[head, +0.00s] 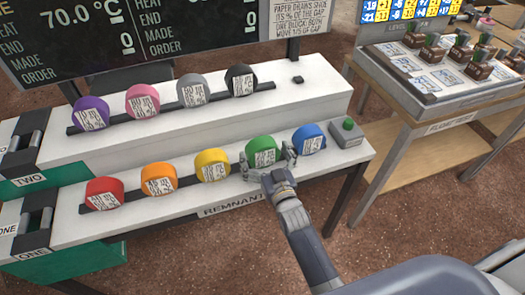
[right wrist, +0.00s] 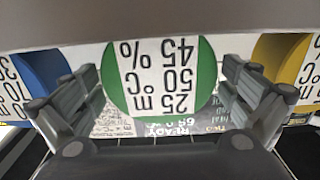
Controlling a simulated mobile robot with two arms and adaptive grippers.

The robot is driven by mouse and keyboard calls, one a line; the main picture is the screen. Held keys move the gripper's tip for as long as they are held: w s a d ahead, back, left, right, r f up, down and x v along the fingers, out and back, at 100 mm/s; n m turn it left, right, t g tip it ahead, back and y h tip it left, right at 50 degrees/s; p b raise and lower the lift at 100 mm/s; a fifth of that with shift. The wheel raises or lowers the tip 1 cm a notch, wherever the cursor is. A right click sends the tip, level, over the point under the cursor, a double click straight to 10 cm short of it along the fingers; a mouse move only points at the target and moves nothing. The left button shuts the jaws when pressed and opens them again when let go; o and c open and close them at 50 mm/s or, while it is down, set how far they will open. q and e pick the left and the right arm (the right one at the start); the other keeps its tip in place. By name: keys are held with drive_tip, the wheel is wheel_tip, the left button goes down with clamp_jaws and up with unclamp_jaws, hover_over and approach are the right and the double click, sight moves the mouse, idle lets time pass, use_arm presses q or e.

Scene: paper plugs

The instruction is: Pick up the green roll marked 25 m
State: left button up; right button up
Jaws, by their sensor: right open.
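The green roll (head: 262,149) stands on the lower white shelf, between the yellow and blue rolls. In the right wrist view the green roll (right wrist: 207,72) fills the middle, and its white label reads 25 m, 50 °C and 45 %, upside down. My right gripper (head: 270,165) is at the front of the green roll in the head view. In the right wrist view its open fingers (right wrist: 160,95) stand on either side of the label, with the roll between or just beyond them. Whether they touch it I cannot tell. My left gripper is not in view.
The yellow roll (head: 212,165) and blue roll (head: 309,138) stand close on either side. Orange (head: 159,178) and red (head: 104,192) rolls are further left. Several rolls line the upper shelf. A grey box with a green button (head: 347,131) sits at the right end.

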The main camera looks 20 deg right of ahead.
drive_tip(key=shift+w, duration=0.65)
drive_tip(key=c, duration=1.1)
drive_tip(key=shift+r, duration=0.1)
